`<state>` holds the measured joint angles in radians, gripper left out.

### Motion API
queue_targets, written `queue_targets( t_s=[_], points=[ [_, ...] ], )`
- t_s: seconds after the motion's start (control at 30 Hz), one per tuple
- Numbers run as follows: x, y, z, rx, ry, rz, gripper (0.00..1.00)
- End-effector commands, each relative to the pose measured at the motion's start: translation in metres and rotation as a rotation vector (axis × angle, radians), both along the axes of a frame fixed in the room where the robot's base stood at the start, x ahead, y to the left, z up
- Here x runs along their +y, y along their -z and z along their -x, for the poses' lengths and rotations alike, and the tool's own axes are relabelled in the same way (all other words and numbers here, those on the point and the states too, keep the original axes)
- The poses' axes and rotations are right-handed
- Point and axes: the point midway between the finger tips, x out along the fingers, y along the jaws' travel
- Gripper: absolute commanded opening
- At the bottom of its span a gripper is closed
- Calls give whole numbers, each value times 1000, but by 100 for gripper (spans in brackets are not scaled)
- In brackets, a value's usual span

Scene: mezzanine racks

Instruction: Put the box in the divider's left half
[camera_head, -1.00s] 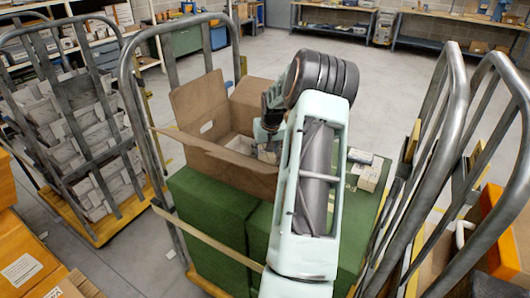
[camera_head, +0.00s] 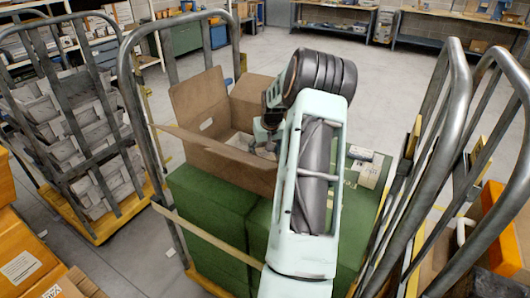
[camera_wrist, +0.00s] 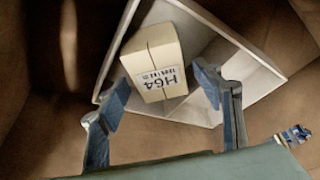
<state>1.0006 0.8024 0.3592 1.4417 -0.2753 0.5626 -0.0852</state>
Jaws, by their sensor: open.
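My gripper (camera_wrist: 166,108) is open, with one finger on each side of a small pale box (camera_wrist: 152,60) marked "H64". The box lies tilted in the picture, inside a white-walled divider tray (camera_wrist: 268,72), towards its left side. I see no finger clearly pressing on the box. The tray lies inside an open brown carton (camera_wrist: 170,135). In the head view the carton (camera_head: 225,162) stands on green crates, and my gripper (camera_head: 264,140) reaches down into it. The carton's wall and my arm hide the box there; only a pale bit of the divider (camera_head: 240,140) shows.
Green crates (camera_head: 210,215) fill the trolley beneath the carton. Small boxes (camera_head: 369,174) lie on the green top right of my arm. Metal trolley rails (camera_head: 130,95) rise on the left, and more rails (camera_head: 440,140) on the right. A small blue-and-white item (camera_wrist: 294,135) shows at the wrist view's right.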

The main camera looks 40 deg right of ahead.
Motion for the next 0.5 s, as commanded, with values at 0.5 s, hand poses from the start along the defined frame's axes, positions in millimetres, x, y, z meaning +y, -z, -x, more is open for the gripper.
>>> queue_targets(
  t_s=[0.5],
  points=[
    [6,-52,14,-2,0,5,60]
  ],
)
